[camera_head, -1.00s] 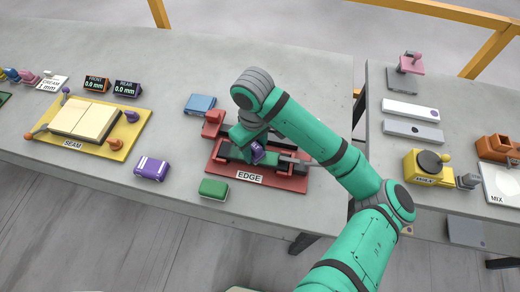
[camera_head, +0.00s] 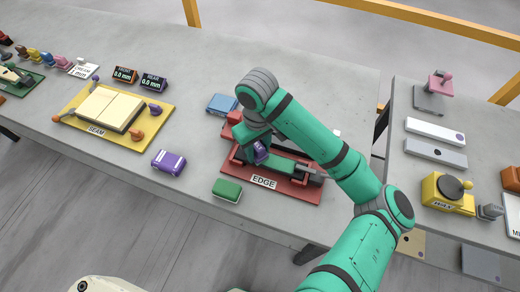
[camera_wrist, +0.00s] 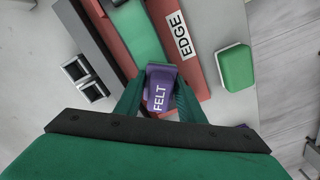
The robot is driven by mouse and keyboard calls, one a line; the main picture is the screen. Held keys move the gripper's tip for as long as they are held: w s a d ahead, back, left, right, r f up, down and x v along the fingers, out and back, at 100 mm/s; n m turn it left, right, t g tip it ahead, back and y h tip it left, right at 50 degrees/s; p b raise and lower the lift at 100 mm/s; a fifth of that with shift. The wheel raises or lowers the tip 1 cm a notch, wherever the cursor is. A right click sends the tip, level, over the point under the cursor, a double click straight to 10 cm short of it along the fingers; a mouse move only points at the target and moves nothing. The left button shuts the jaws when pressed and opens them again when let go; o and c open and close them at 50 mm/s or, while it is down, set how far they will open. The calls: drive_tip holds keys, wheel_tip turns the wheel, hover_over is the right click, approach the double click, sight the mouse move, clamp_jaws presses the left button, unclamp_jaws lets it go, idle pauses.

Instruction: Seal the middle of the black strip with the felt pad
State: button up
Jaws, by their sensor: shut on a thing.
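The red fixture labelled EDGE (camera_head: 231,167) lies near the front of the main slab. A dark strip (camera_head: 238,153) shows along it at the left, partly covered by my gripper. A green stretch (camera_head: 288,166) runs along the fixture right of my gripper; the wrist view shows it ahead of the pad (camera_wrist: 138,32). My gripper (camera_head: 261,155) is over the fixture, shut on the purple felt pad (camera_wrist: 158,98), with one finger on each side. The pad's word FELT is readable. Whether the pad touches the strip cannot be told, and its underside is hidden.
A green block (camera_head: 227,190) and a purple block (camera_head: 169,162) lie in front and to the left. A blue block (camera_head: 221,104) lies behind the fixture. The yellow SEAM fixture (camera_head: 72,123) is farther left. A gap separates the right-hand slab (camera_head: 397,105).

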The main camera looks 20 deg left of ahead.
sight(258, 146)
drive_tip(key=shift+a+f, duration=0.1)
drive_tip(key=shift+r, duration=1.95)
drive_tip(key=shift+s+r, duration=0.15)
drive_tip(key=shift+r, duration=0.95)
drive_tip(key=shift+w+r, duration=0.25)
drive_tip(key=shift+r, duration=0.9)
drive_tip(key=shift+s+a+r, duration=0.15)
drive_tip(key=shift+r, duration=0.2)
drive_tip(key=shift+d, duration=0.35)
